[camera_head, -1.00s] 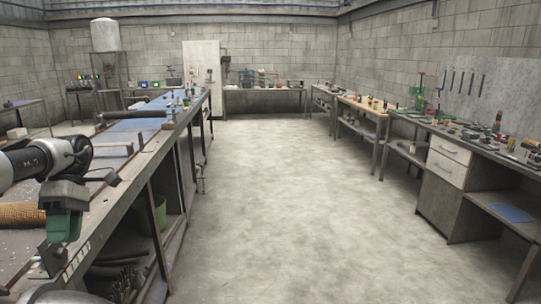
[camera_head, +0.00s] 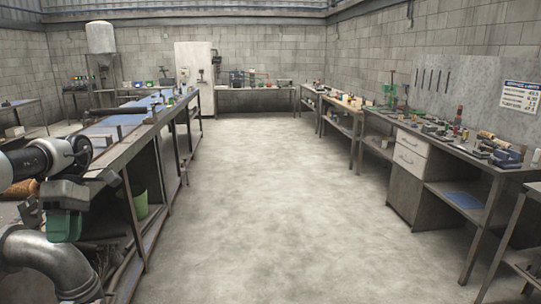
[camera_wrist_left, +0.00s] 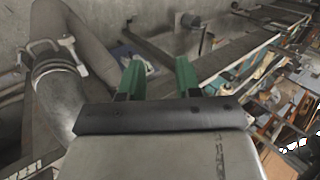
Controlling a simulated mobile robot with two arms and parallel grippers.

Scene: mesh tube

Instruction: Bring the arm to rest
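My left arm comes in from the left in the head view, beside the long left workbench (camera_head: 115,135). Its gripper (camera_head: 63,225) has green fingers and hangs downward near the bench's near end. In the left wrist view, the two green fingers of the gripper (camera_wrist_left: 158,75) are apart, with nothing held between them. A brown mesh-like tube (camera_head: 20,190) lies on the left bench, partly hidden behind my arm. My right arm and gripper are not in view.
A big grey pipe elbow (camera_head: 55,262) is at lower left, close to my left gripper; pipework also fills the left of the wrist view (camera_wrist_left: 62,85). A green bucket (camera_head: 139,202) stands under the left bench. The concrete floor (camera_head: 260,200) between the benches is clear. Tools cover the right bench (camera_head: 455,145).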

